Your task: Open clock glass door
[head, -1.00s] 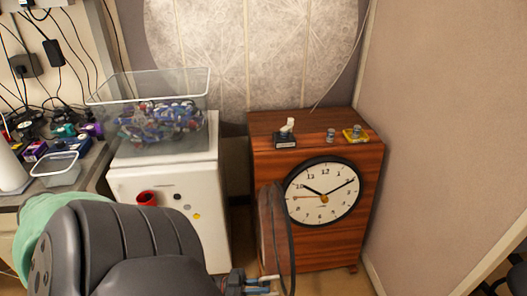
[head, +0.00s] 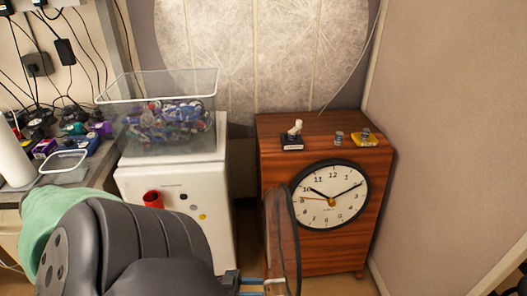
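The clock (head: 329,196) has a round white face with a black rim, set in the front of a brown wooden cabinet (head: 275,150). Its round glass door (head: 283,240) stands swung out from the left side of the face, seen nearly edge-on, and the face is uncovered. My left gripper (head: 264,284) is at the bottom edge of the view, its fingertips beside or against the lower part of the door; I cannot tell if they touch. Its fingers are partly cut off, so whether they are open is unclear. My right gripper is not in view.
Small objects, including a yellow one (head: 366,138), sit on the clock's top. A wall (head: 440,150) is close on the right.

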